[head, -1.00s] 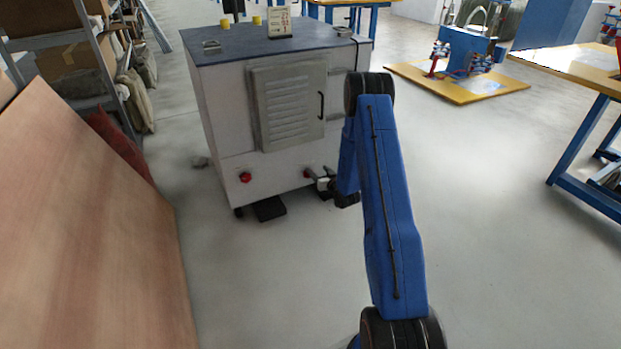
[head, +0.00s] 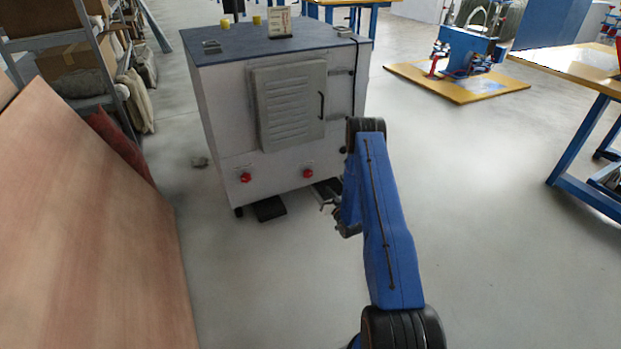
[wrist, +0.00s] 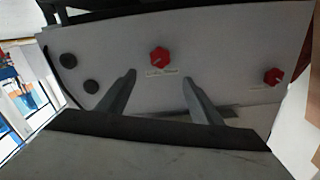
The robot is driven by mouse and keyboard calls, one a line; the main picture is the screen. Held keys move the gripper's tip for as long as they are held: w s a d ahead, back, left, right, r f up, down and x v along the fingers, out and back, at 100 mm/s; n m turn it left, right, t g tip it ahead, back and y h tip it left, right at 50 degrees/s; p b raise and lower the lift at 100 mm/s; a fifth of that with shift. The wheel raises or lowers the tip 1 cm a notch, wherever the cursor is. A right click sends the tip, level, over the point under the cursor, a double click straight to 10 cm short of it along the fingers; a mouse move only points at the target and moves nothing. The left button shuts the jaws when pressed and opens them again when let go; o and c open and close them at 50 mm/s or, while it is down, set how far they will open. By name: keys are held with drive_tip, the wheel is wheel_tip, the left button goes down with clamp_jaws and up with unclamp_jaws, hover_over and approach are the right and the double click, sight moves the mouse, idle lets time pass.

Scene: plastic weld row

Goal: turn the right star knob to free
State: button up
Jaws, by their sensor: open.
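The right star knob (head: 308,173) is red and sits low on the front of the pale cabinet (head: 220,130). It also shows in the wrist view (wrist: 160,56), beyond and between the fingers, with a pale mark on its face and a small label beside it, too blurred to read. The left star knob (head: 246,177) is a second red knob; in the wrist view it is at the right (wrist: 272,76). My gripper (head: 325,205) is open and empty in front of the cabinet, lower right of the right knob. The wrist view shows its two fingers (wrist: 155,95) spread, apart from the knob.
Two round black parts (wrist: 80,73) are on the same panel. The louvred door (head: 290,103) with a black handle is above the knobs. A dark pedal-like block (head: 270,208) lies on the floor below. A wooden panel (head: 90,220) stands left.

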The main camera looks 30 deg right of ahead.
sight(309, 175)
drive_tip(key=w, duration=1.4)
drive_tip(key=shift+c, duration=0.4)
drive_tip(key=c, duration=1)
